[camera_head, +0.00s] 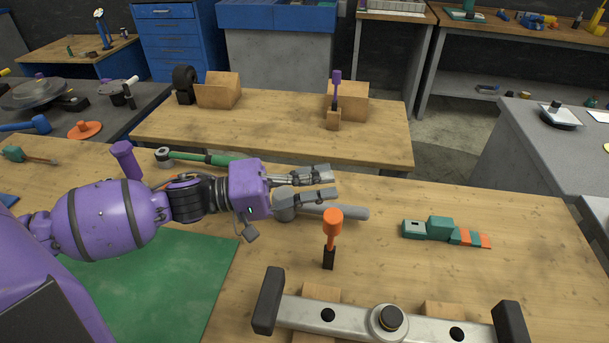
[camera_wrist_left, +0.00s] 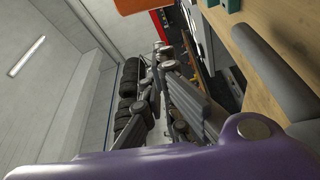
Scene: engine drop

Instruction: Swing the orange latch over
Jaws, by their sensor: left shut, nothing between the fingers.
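The orange latch (camera_head: 333,217) stands upright on a short black base (camera_head: 329,258) on the wooden workbench. An orange piece at the top edge of the left wrist view (camera_wrist_left: 130,5) looks like the same latch, mostly cut off. My left gripper (camera_head: 332,184) is above the bench, behind the latch in the head view and apart from it, pointing right. It is shut and empty; its fingers also show in the left wrist view (camera_wrist_left: 175,95). My right gripper is in neither view.
A metal bar (camera_head: 355,322) with black ends lies in front of the latch. A grey rod (camera_head: 348,213) lies just behind the latch, below my gripper. A green and orange block piece (camera_head: 440,229) lies to the right. A green mat (camera_head: 190,275) is at left; the bench's right side is mostly clear.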

